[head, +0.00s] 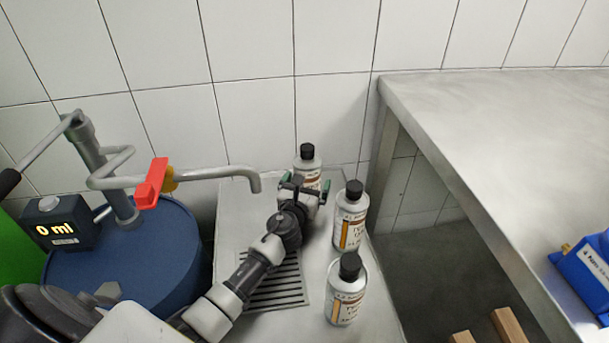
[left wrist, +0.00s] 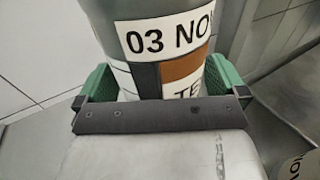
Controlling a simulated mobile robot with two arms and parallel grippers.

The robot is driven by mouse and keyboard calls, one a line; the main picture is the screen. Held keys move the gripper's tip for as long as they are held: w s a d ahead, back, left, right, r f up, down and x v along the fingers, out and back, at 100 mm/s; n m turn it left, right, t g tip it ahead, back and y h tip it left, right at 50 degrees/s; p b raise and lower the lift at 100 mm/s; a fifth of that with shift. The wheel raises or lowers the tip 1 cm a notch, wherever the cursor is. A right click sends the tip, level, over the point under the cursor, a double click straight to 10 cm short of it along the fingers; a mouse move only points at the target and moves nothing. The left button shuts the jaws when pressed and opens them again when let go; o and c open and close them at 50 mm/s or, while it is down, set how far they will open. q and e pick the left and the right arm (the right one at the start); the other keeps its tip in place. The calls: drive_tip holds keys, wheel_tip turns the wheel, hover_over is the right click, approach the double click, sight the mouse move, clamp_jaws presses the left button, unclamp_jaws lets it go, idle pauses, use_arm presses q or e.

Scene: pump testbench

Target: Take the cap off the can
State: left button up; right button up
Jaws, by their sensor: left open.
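Three silver cans with black caps stand upright on the metal bench beside the blue drum. My left gripper (head: 305,192) is at the rear can (head: 309,174), whose black cap (head: 307,151) is on. In the left wrist view the green finger pads of my left gripper (left wrist: 153,84) are on either side of this can (left wrist: 165,45), which carries the label "03 NO". The jaws are open around its body. The middle can (head: 350,222) and the front can (head: 345,298) stand to the right, capped. My right gripper is not in view.
The blue drum (head: 140,255) with a pump, a red-handled valve (head: 151,184) and a spout (head: 240,173) is at left. A display (head: 59,224) reads 0 ml. A metal table (head: 500,130) is at right, with a blue box (head: 582,275).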

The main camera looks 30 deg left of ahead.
use_arm(q)
drive_tip(key=shift+s+d+r, duration=0.1)
drive_tip(key=shift+s, duration=0.05)
drive_tip(key=shift+c, duration=0.2)
drive_tip(key=c, duration=1.2)
drive_tip(key=shift+c, duration=0.8)
drive_tip(key=shift+r, duration=0.2)
